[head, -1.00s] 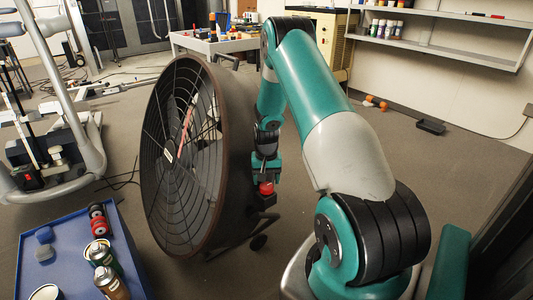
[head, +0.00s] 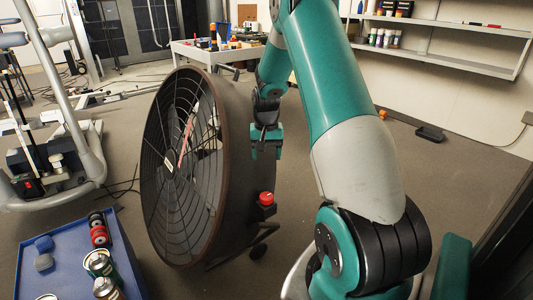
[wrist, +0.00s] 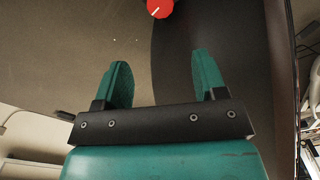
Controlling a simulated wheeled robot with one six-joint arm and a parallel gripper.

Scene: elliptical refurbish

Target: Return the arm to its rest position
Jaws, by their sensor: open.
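My gripper (head: 265,147) hangs beside the right side of the drum fan, above the red knob (head: 266,198) on the fan's housing. In the wrist view my gripper (wrist: 163,80) has its two green fingers spread apart with nothing between them. The red knob (wrist: 160,8) with a white mark shows at the top edge of that view, apart from the fingers. My teal and grey arm reaches forward and down from the lower right of the head view.
The large drum fan (head: 232,150) stands close left of my arm. A blue cart (head: 68,262) with cans is at the lower left. An exercise machine (head: 75,140) stands at left. A workbench (head: 215,50) and shelves (head: 440,27) are behind. Floor to the right is mostly clear.

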